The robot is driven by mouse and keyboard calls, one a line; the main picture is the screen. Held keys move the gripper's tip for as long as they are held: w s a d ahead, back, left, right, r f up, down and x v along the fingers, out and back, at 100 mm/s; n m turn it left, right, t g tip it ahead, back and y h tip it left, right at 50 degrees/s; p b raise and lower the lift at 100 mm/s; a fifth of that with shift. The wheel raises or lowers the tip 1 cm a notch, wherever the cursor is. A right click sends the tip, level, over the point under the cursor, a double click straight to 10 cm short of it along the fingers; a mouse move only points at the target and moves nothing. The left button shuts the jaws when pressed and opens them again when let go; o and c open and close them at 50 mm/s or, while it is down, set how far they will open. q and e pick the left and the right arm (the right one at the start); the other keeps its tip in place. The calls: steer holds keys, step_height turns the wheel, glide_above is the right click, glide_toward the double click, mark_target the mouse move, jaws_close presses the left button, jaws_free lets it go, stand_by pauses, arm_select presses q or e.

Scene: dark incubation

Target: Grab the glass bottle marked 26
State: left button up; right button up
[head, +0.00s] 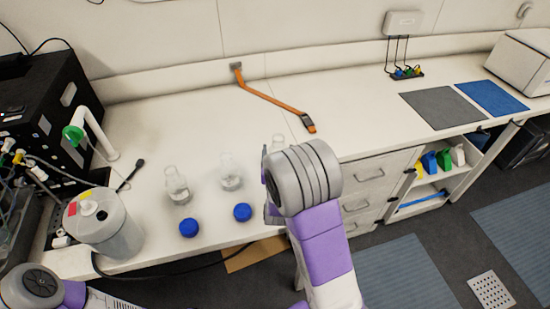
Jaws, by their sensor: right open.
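Two clear glass bottles stand upright on the white bench, a left one (177,187) and a middle one (230,174). The neck of a third glass bottle (278,142) shows just behind my right wrist; its body is hidden. I cannot read any number on them. My right gripper (267,187) is open, mostly covered by its own wrist, at the bench's front edge to the right of the middle bottle. I cannot tell whether its fingers are around the third bottle. My left arm shows only at the lower left corner, its gripper out of view.
Two blue caps (189,228) and (242,212) lie near the front edge. A translucent canister (103,225) and black machine (48,115) stand at the left. An orange strap (272,99) lies at the back. The bench (350,145) is clear right of my wrist.

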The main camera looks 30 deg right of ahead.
mark_target(278, 137)
steer(key=shift+w+d, duration=0.4)
steer(key=shift+w, duration=0.2)
steer(key=x, duration=0.6)
steer(key=shift+f, duration=0.15)
jaws_close()
